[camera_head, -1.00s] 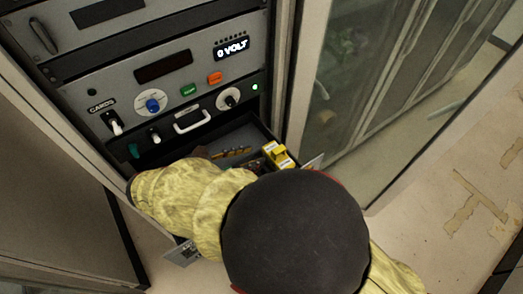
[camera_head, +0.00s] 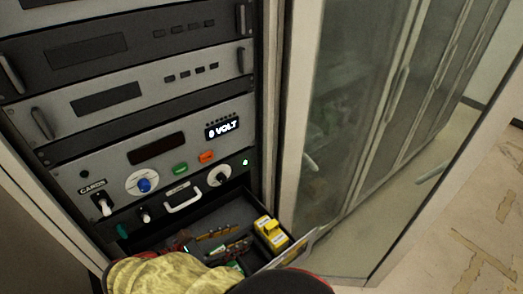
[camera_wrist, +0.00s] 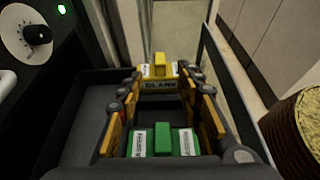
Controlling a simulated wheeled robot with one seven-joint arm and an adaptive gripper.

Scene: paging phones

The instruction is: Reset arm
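My gripper (camera_wrist: 162,84) is open, with its two yellow-padded fingers apart over the open drawer (camera_wrist: 85,115) in the wrist view. A green block with white labels (camera_wrist: 163,142) shows between the fingers, nearer the camera. A yellow block marked BLANK (camera_wrist: 160,72) lies beyond the fingertips. Nothing is seen pinched; whether the fingers touch either block is unclear. In the head view, the yellow block (camera_head: 270,234) sits at the right side of the drawer (camera_head: 240,201). My yellow-sleeved arm covers the drawer's front left part.
The rack panel (camera_head: 155,150) above the drawer has knobs, switches, green and orange buttons and a display (camera_head: 222,130) reading 0 VOLT. A white handle (camera_head: 183,198) sticks out just above the drawer. A glass-doored cabinet (camera_head: 350,100) stands at right.

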